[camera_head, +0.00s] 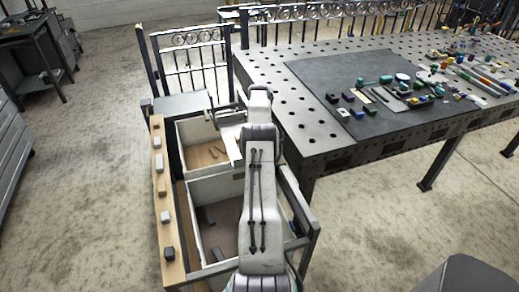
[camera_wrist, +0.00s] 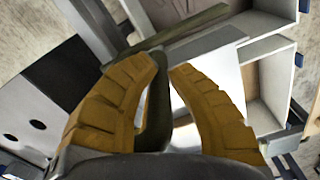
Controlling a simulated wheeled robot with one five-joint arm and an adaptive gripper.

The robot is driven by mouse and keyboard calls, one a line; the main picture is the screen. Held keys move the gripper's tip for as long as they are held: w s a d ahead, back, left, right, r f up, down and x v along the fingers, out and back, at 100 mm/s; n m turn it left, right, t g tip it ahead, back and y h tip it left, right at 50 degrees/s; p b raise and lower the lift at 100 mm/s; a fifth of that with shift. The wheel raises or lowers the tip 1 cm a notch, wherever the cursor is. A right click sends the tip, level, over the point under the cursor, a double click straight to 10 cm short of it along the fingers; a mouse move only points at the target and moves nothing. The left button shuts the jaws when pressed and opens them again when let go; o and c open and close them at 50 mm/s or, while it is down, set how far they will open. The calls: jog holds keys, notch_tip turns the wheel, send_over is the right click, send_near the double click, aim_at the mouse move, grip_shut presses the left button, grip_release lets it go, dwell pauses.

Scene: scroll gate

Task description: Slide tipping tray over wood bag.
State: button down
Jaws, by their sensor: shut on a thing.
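My gripper (camera_wrist: 165,68) has its yellow fingers closed around a dark upright handle (camera_wrist: 156,105) in the wrist view. A bright metal surface, seemingly the tipping tray (camera_wrist: 228,88), lies below the fingers. In the head view my arm hides the fingers and most of the tray; a pale grey part of it (camera_head: 230,119) seems to show left of the arm, over the far bin. The far open bin (camera_head: 198,135) has brown wood-like pieces on its floor. The near bin (camera_head: 217,185) holds darker pieces. I cannot tell for certain which is the wood bag.
A wooden ledge (camera_head: 163,205) with several small blocks runs along the bins' left side. A perforated metal table (camera_head: 300,125) with a dark mat and many small tools stands close on the right. A railing (camera_head: 190,52) stands behind.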

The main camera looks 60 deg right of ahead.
jog(key=shift+f, duration=0.1)
jog(key=c, duration=1.2)
grip_release()
notch_tip(320, 180, up, 5)
jog(key=shift+d+f, duration=0.1)
jog(key=shift+r, duration=1.3)
jog(key=shift+o, duration=0.3)
